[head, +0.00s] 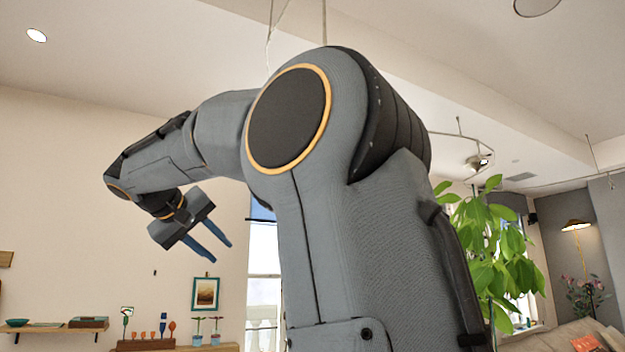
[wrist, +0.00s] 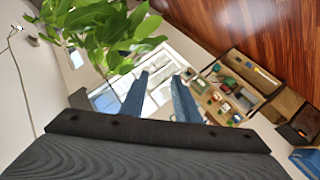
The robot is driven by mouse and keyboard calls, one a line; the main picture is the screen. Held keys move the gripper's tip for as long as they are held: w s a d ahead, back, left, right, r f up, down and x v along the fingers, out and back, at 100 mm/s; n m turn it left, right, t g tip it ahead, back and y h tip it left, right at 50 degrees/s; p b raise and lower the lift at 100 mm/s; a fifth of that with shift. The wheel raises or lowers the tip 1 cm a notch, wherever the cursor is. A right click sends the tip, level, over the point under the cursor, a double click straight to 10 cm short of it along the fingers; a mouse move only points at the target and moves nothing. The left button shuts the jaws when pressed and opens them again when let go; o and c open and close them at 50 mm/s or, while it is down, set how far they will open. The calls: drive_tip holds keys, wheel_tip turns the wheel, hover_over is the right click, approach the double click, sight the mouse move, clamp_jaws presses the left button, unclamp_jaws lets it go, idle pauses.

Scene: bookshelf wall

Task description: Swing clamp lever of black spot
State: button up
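My gripper (head: 220,251) has two blue fingers, held apart with nothing between them. It hangs in the air at the left of the head view, in front of the pale wall. In the wrist view my gripper (wrist: 161,76) is also open and empty. I cannot clearly make out a black spot or its clamp lever. A small dark and pale fixture (head: 477,162) hangs near the ceiling at the right of the head view, far from my gripper. It may be a spot lamp, but no lever can be told on it.
A leafy plant (head: 497,245) stands right of my arm; it also shows in the wrist view (wrist: 105,35). Wall shelves with small items (head: 54,328) are at lower left. A sofa (head: 545,342) is at lower right. A wooden shelf unit (wrist: 245,75) lies beyond my fingers.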

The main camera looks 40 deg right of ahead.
drive_tip(key=s+d+r+m+g+h+p, duration=0.1)
drive_tip(key=s+r+m+h, duration=0.2)
drive_tip(key=r, duration=0.6)
drive_tip(key=s+d+r+m+h, duration=0.15)
drive_tip(key=s+r, duration=0.25)
drive_tip(key=r, duration=0.6)
drive_tip(key=s+d+r+m+g+h+p, duration=0.15)
drive_tip(key=s+r+m+g, duration=0.35)
drive_tip(key=s+r+m, duration=0.7)
drive_tip(key=s+d+r+n, duration=0.1)
drive_tip(key=d, duration=0.1)
drive_tip(key=d+n+p, duration=0.1)
drive_tip(key=s+d+r+n, duration=0.1)
drive_tip(key=d, duration=0.1)
drive_tip(key=shift+s+d+r+p, duration=0.3)
drive_tip(key=shift+d+p, duration=0.05)
drive_tip(key=shift+w+d+f, duration=0.1)
drive_tip(key=shift+d, duration=0.45)
clamp_jaws()
